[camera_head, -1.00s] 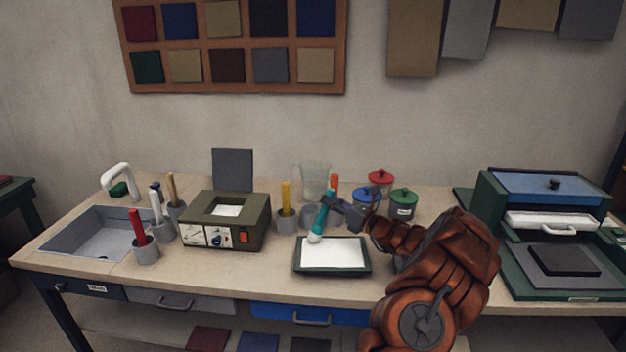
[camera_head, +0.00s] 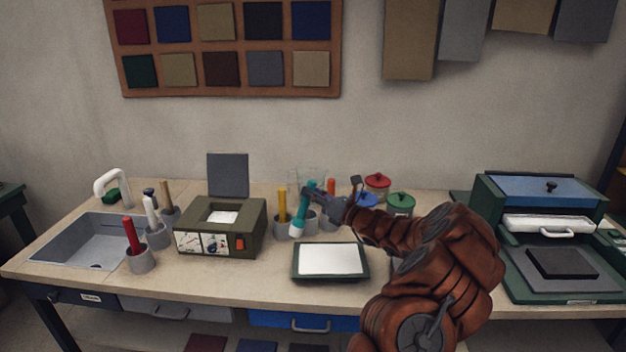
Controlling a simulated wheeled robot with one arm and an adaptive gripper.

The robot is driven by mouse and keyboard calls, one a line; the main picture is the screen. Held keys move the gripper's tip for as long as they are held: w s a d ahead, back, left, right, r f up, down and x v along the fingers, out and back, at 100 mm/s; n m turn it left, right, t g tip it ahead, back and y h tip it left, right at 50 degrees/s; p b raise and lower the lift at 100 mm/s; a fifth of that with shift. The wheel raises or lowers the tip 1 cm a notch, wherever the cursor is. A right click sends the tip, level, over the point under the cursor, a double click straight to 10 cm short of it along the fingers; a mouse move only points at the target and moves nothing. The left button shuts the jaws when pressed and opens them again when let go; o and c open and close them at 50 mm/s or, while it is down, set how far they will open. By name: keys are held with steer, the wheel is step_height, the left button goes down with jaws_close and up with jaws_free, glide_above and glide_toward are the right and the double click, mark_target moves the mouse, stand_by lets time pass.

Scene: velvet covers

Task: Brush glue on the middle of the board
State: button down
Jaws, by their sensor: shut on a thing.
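My gripper (camera_head: 312,194) is shut on a teal-handled brush (camera_head: 302,212). The brush is tilted, with its pale tip low, behind and left of a dark green tray (camera_head: 294,276) and apart from it. A flat white surface (camera_head: 331,259) fills the tray; I cannot tell whether it is a board or glue. A dark grey upright panel (camera_head: 228,176) stands behind an olive box (camera_head: 245,240) with a pale piece in its top opening. I cannot tell which of these is the board.
Grey cups hold a yellow-handled tool (camera_head: 282,204) and a red-handled one (camera_head: 130,235). Red (camera_head: 377,187) and green (camera_head: 401,204) lidded pots stand behind my arm; a blue one is partly hidden. A sink (camera_head: 85,242) is at left and a green press (camera_head: 550,215) at right.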

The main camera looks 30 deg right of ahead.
mark_target(313, 183)
steer(key=shift+r+p, duration=0.75)
steer(key=shift+r, duration=0.9)
steer(key=shift+a, duration=0.1)
